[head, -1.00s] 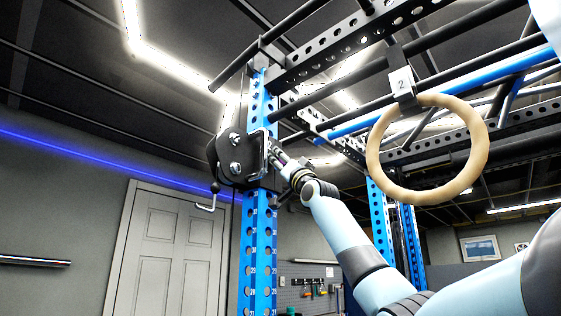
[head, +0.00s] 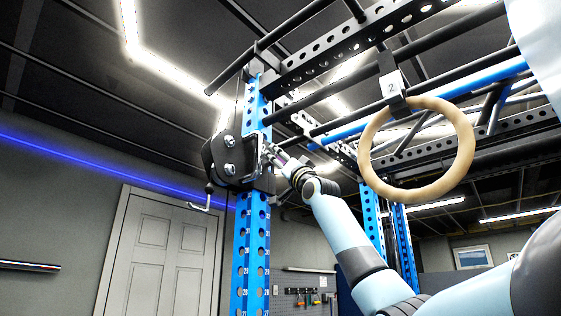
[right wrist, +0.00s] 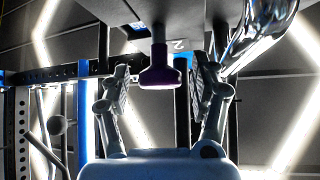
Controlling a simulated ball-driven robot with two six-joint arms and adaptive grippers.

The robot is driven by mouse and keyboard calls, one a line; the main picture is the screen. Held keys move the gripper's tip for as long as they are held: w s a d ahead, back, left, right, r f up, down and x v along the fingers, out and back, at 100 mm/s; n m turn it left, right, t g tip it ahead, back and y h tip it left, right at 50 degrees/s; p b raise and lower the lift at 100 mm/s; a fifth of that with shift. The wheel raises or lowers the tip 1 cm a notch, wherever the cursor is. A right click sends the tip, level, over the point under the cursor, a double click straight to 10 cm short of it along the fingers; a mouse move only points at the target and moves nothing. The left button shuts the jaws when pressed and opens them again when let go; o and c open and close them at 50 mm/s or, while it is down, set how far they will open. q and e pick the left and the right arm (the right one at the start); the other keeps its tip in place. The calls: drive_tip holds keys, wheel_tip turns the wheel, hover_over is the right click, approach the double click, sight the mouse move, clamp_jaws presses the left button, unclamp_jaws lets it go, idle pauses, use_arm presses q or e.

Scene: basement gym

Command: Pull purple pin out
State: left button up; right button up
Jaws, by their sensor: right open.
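The purple pin (right wrist: 160,76) hangs with its dark purple knob in the right wrist view, its stem running up into a dark part. My right gripper (right wrist: 160,88) is open, with one finger on each side of the knob and a visible gap on both sides. In the head view, my right gripper (head: 277,157) is at the right side of the black carriage (head: 230,161) on the blue upright (head: 252,250). There the pin is too small and covered to make out clearly. My left gripper is not in view.
A wooden ring (head: 373,165) hangs from the rack's bars, right of my forearm. A bent handle (head: 200,207) sticks out at the carriage's lower left. A shiny metal part (right wrist: 262,38) is close to the right finger in the wrist view. A grey door (head: 150,255) stands behind.

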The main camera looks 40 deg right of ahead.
drive_tip(key=shift+f, duration=0.1)
drive_tip(key=v, duration=1.2)
idle(0.8)
